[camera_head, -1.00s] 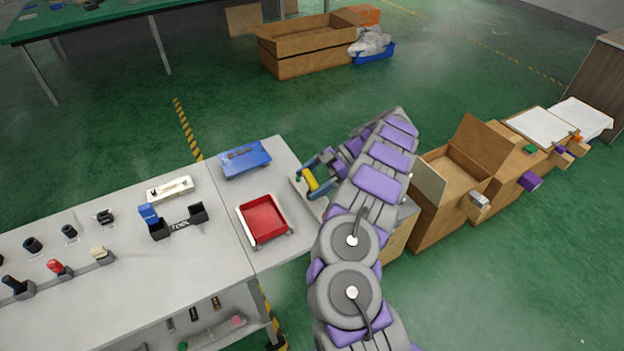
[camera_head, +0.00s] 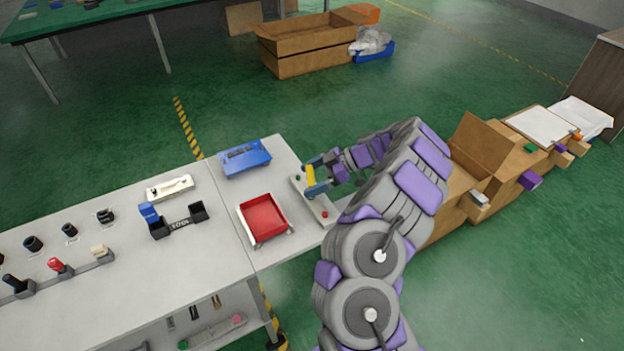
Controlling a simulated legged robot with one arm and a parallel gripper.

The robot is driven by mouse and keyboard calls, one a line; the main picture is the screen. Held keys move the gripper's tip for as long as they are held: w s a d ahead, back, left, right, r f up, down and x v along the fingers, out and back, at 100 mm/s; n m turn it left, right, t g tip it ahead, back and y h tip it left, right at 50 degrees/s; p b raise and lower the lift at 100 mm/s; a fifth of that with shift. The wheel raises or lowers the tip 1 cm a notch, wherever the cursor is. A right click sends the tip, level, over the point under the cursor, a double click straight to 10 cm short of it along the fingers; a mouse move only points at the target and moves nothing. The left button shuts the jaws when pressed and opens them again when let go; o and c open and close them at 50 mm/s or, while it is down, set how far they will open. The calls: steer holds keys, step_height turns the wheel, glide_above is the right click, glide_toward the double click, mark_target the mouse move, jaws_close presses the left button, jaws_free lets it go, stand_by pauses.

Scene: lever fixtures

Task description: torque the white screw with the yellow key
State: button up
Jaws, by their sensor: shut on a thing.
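My gripper (camera_head: 315,184) is shut on the yellow key (camera_head: 310,175), which stands roughly upright between the fingers. It is over a light grey plate (camera_head: 331,217) at the right end of the workbench. A green piece (camera_head: 298,178) shows at the plate's far end and a red piece (camera_head: 325,214) at its near end. I cannot make out the white screw; the key and gripper cover the middle of the plate. Whether the key touches a screw I cannot tell.
A red tray (camera_head: 264,218) and a blue tray (camera_head: 244,158) stand left of the plate. A black tool holder (camera_head: 179,224) and several knobs and levers are further left. Cardboard boxes (camera_head: 478,165) stand right of my arm. Green floor lies beyond the bench.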

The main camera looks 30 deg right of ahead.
steer(key=shift+r, duration=2.1)
